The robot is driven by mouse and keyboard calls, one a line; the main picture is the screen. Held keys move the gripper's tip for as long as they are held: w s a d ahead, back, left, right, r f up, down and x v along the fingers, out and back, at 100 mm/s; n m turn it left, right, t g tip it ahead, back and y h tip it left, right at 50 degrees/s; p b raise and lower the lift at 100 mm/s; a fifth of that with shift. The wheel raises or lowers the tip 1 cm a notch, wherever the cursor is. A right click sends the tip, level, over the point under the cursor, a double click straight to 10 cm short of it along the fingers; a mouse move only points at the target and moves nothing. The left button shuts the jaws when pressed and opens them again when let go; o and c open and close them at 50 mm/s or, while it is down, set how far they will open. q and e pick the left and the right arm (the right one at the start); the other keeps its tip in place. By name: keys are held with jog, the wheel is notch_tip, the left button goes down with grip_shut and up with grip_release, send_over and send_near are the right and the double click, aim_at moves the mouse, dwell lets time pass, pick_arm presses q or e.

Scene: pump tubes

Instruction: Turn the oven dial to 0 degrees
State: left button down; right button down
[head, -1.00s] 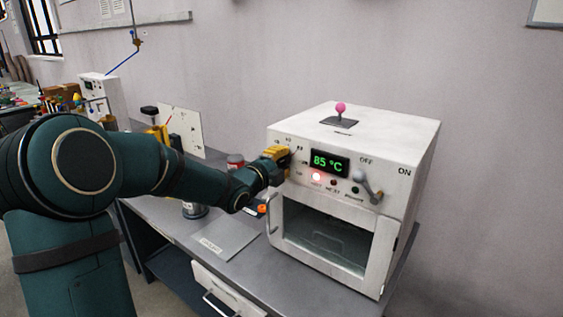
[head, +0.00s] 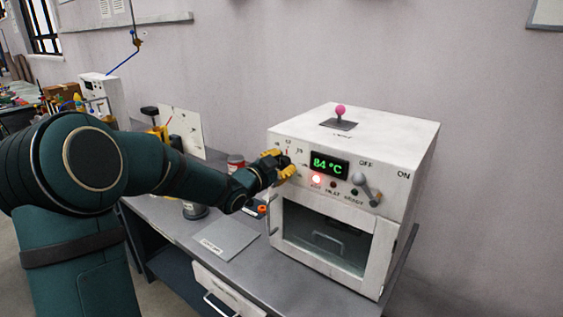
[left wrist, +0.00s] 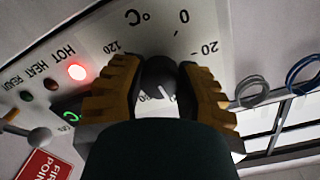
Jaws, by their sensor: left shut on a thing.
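The white oven (head: 340,205) stands on the bench in the head view. Its dark round dial (left wrist: 159,77) shows in the left wrist view between my fingers. Around it are printed marks: 0 at the top right, 20 to the right, 120 at the upper left; lower marks are partly hidden. A pale line shows on the dial's lower part, on the side away from 0. My left gripper (head: 278,165) is shut on the dial, a finger on either side; it fills the left wrist view (left wrist: 160,88). The green display (head: 329,165) reads 84 °C. My right gripper is out of view.
A red light (head: 316,180) glows below the display. A lever with a grey ball (head: 359,179) sits right of it, between OFF and ON. A pink-knobbed lever (head: 340,111) stands on top. The grey bench (head: 180,226) has free room in front.

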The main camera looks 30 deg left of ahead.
pick_arm(q)
jog(key=n+p, duration=0.1)
jog(key=n, duration=0.2)
jog(key=shift+r+n, duration=0.15)
jog(key=shift+n, duration=0.15)
jog(key=n+p, duration=0.1)
jog(key=n, duration=0.2)
jog(key=shift+p, duration=0.4)
jog(key=n+p, duration=0.3)
jog(key=n, duration=0.3)
jog(key=shift+n+h, duration=0.3)
jog(key=n+p, duration=0.3)
jog(key=n, duration=0.3)
jog(key=shift+t, duration=0.3)
jog(key=n+p, duration=0.3)
jog(key=n, duration=0.3)
jog(key=shift+n, duration=0.3)
jog(key=c, duration=0.6)
grip_release()
jog(key=shift+d, duration=0.1)
jog(key=shift+o, duration=0.2)
